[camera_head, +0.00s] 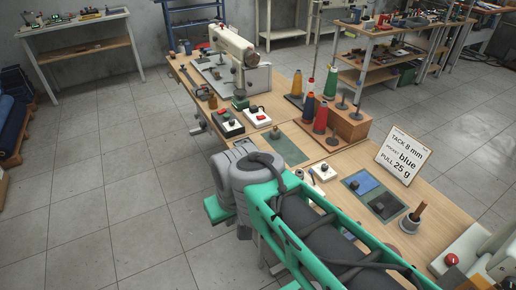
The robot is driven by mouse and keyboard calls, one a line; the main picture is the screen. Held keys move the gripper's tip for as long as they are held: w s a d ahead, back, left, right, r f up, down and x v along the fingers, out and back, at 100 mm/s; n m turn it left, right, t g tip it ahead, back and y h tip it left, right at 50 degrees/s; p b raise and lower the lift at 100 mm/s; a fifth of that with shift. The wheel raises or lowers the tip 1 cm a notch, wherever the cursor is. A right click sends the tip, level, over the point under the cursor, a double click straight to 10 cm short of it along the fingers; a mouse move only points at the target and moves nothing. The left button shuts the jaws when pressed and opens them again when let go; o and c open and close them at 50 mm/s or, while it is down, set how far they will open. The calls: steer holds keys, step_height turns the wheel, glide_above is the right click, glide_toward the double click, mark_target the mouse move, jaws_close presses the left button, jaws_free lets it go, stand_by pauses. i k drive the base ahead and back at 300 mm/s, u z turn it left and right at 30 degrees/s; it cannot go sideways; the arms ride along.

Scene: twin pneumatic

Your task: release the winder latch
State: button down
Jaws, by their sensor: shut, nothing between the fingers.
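A cream sewing machine (232,42) stands on the far left end of the long wooden bench, with a round handwheel at its right end. No part is clear enough to identify as the winder latch. A small white unit with a dark knob (323,172) sits mid-bench. My green and grey arm reaches over the bench's near edge from the lower right.
Thread cones, including a yellow one (297,84) and a red one (321,118), stand beside a wooden block (349,124). A sign (403,156) reads "TACK 8 mm", "blue", "PULL 25 g". A blue patch (361,183) lies before it.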

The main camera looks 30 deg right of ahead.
mark_target(311, 172)
steer(key=u, duration=0.2)
steer(key=i, duration=1.15)
steer(key=z, duration=0.05)
